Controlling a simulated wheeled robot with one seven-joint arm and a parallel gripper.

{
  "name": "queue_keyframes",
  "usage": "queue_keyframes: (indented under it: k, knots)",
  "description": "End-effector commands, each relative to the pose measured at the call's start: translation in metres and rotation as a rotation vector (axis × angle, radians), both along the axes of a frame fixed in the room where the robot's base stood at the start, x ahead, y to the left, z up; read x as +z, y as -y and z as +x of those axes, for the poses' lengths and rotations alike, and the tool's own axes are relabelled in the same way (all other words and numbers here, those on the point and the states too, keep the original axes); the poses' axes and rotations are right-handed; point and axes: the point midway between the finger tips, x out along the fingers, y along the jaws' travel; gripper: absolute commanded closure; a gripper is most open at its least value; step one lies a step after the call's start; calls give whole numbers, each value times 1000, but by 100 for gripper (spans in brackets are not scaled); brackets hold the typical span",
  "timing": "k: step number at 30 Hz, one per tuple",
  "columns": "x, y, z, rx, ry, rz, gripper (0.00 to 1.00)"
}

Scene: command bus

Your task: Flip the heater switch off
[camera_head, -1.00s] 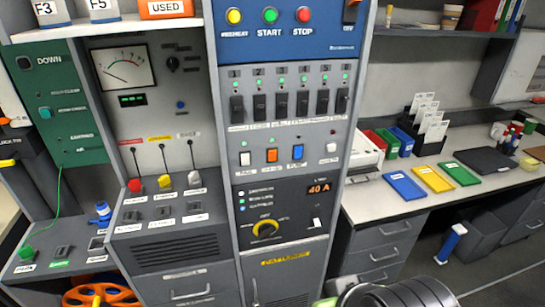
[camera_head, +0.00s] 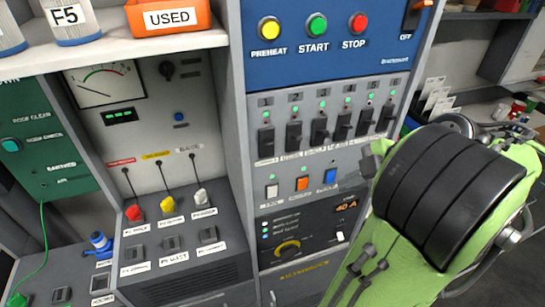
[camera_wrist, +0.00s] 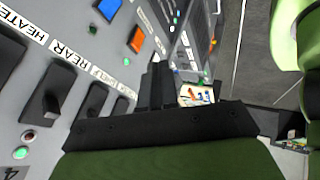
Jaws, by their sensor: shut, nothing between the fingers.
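The grey panel (camera_head: 300,165) carries a row of black rocker switches, with several visible in the head view; their labels are too small to read there. In the wrist view the label "HEATER" (camera_wrist: 25,28) shows at upper left. The black switch beside it (camera_wrist: 8,55) is cut by the left edge, so its position is unclear. The switch labelled "REAR" (camera_wrist: 48,100) is next to it. My gripper (camera_wrist: 158,82) is shut and empty, right of these switches and apart from the heater switch.
Blue and orange buttons (camera_head: 302,184) lie below the switches. An orange "USED" bin (camera_head: 168,18) sits on the shelf.

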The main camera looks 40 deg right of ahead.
Motion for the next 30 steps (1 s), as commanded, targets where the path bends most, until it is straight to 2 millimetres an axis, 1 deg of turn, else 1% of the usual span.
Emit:
queue_keyframes:
  k: [2,10,14,27,30]
  knots:
    - [0,5,-5,13,10,-11,100]
    - [-1,4,-5,20,12,-13,100]
    - [-10,1,1,22,14,-13,100]
    - [-84,-23,54,23,10,-10,100]
    - [-76,-16,72,23,9,-13,100]
